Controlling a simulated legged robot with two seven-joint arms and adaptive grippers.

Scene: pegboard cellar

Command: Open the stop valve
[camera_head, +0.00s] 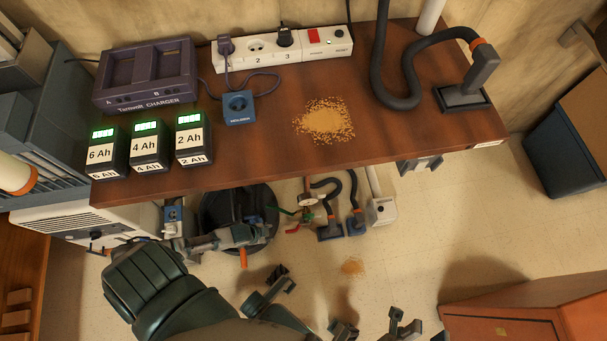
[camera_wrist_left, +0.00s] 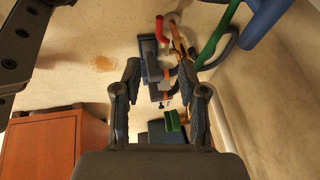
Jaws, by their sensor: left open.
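Below the bench in the head view, piping carries a red lever (camera_head: 292,230) and a green lever (camera_head: 286,211), beside a round gauge (camera_head: 309,199). I cannot tell for sure which lever is the stop valve's. In the left wrist view the red lever (camera_wrist_left: 160,29) and a green pipe or handle (camera_wrist_left: 213,42) show beyond the fingertips, near a brass-coloured part (camera_wrist_left: 180,42). My left gripper (camera_head: 279,281) is open and empty, apart from the levers; it also shows in the wrist view (camera_wrist_left: 160,78). My right gripper (camera_head: 373,327) is at the bottom edge, partly cut off, its fingers apart.
The wooden bench (camera_head: 250,150) overhangs the piping. A black round tub (camera_head: 210,207) is left. An orange-red cabinet (camera_head: 520,318) stands bottom right. Floor between is mostly clear, with sawdust (camera_head: 352,267).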

